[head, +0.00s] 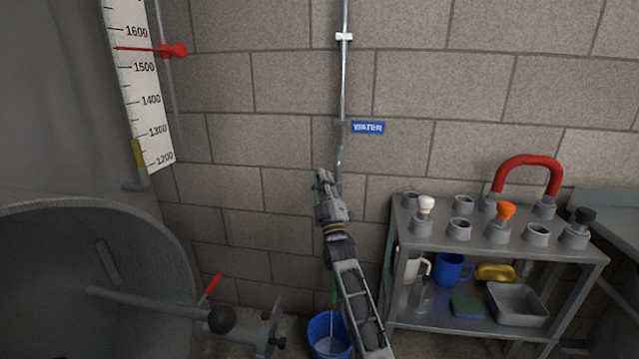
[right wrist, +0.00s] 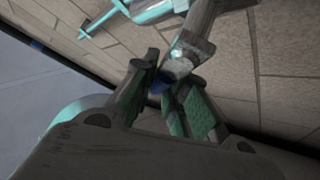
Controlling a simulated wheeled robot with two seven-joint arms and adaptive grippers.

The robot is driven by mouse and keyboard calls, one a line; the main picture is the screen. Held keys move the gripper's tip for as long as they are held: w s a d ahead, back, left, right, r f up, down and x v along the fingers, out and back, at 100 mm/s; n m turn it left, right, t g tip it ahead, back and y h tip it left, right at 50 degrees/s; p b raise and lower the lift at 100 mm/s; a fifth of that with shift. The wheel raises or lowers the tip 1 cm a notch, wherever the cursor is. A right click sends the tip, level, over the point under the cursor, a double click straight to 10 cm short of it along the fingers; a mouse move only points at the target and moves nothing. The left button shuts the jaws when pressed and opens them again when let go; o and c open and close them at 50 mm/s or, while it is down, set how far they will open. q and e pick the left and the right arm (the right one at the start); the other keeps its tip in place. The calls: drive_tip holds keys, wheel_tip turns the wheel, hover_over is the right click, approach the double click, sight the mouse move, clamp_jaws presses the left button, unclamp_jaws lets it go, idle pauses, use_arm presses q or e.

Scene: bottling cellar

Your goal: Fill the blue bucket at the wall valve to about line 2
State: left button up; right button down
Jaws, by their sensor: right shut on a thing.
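The blue bucket (head: 314,333) stands on the floor at the foot of the wall, partly hidden by my right arm. A thin pale streak, like running water, shows inside it; the level and its lines cannot be read. The water pipe (head: 344,80) runs down the wall beside a blue WATER sign (head: 368,128). My right gripper (head: 321,182) is at the pipe's lower end, over the valve, which it mostly hides. In the right wrist view its fingers (right wrist: 166,80) are shut on a small dark-blue part, apparently the valve handle, below grey metal pipework (right wrist: 194,40). My left gripper is out of view.
A metal rack (head: 400,262) with bottle stoppers, a red hose loop (head: 527,160), a blue jug (head: 452,268) and a grey tray (head: 517,304) stands right of the bucket. A large tank door (head: 90,260) and a red lever (head: 211,286) are at left.

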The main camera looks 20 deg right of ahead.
drive_tip(key=shift+d+m+h, duration=0.1)
drive_tip(key=shift+m+h, duration=0.4)
drive_tip(key=shift+s, duration=0.1)
drive_tip(key=c, duration=1.4)
unclamp_jaws()
drive_tip(key=shift+c, duration=0.2)
drive_tip(key=shift+r, duration=5.05)
